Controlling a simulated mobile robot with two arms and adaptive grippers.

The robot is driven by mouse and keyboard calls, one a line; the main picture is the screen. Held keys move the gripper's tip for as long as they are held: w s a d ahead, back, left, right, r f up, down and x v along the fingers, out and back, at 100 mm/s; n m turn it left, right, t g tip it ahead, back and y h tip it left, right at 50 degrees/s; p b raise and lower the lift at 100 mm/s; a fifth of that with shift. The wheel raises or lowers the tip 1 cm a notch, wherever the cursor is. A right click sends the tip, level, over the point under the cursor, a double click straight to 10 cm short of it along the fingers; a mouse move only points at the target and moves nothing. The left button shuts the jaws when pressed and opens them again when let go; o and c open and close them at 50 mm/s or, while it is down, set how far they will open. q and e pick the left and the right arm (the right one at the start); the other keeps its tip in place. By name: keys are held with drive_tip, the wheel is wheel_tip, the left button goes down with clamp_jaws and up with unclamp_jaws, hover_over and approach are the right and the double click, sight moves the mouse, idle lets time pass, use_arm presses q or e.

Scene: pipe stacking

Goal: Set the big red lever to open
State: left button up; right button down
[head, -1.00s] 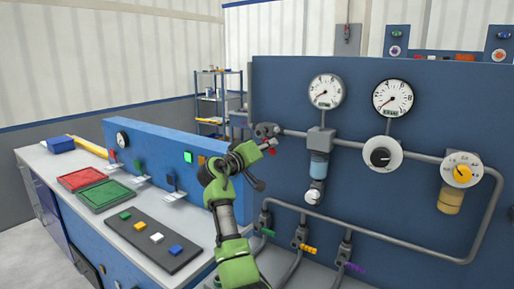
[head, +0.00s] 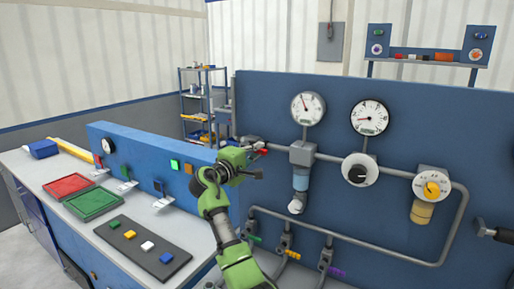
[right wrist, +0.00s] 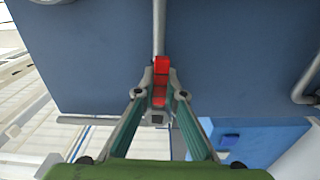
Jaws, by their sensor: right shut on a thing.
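The big red lever (head: 263,152) shows as a small red piece at the left end of the upper pipe on the blue panel. In the right wrist view the red lever (right wrist: 161,68) lies in line with the grey pipe (right wrist: 159,25), between the fingers. My right gripper (head: 254,150) is at the lever, with its green arm reaching up from below. In the right wrist view its fingers (right wrist: 160,97) are shut on the lever. The gripper hides part of the lever and valve body in the head view. My left gripper is not in view.
Small coloured valves (head: 287,252) sit below. A lower blue panel (head: 135,160) and workbench with trays (head: 68,186) are left.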

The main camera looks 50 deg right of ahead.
drive_tip(key=shift+r+n, duration=0.15)
drive_tip(key=shift+n, duration=0.25)
drive_tip(key=c, duration=2.1)
unclamp_jaws()
drive_tip(key=shift+a, duration=0.2)
drive_tip(key=a, duration=0.7)
drive_tip(key=s+a, duration=0.1)
drive_tip(key=a, duration=0.3)
drive_tip(key=shift+a, duration=0.3)
